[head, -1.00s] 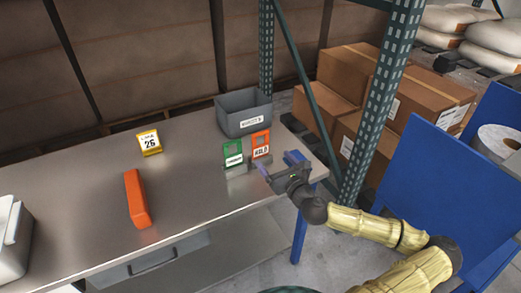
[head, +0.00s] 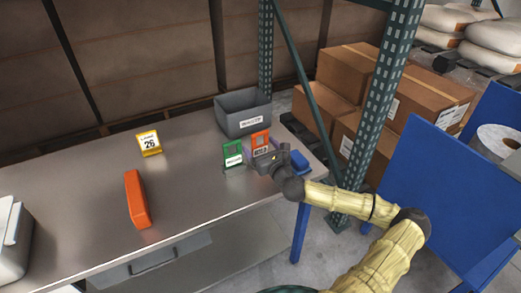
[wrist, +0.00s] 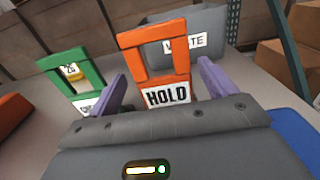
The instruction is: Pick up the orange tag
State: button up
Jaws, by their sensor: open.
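The orange tag (head: 261,141) stands upright on the metal table, near its right end. In the wrist view the orange tag (wrist: 154,62) has a square opening and a white label reading HOLD. My gripper (head: 268,153) is right in front of it. In the wrist view my gripper (wrist: 160,88) is open, with one purple finger on each side of the tag's lower part. I cannot tell whether the fingers touch it. The head view hides part of the tag's lower half behind my gripper.
A green tag (head: 232,153) stands close on the left, near my left finger in the wrist view. A grey bin (head: 243,118) is behind. A yellow 26 sign (head: 149,142) and an orange block (head: 137,198) lie left. A blue object (head: 297,160) is at right.

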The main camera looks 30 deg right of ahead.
jog(key=shift+w+d, duration=0.1)
jog(key=shift+w, duration=1.3)
jog(key=c, duration=1)
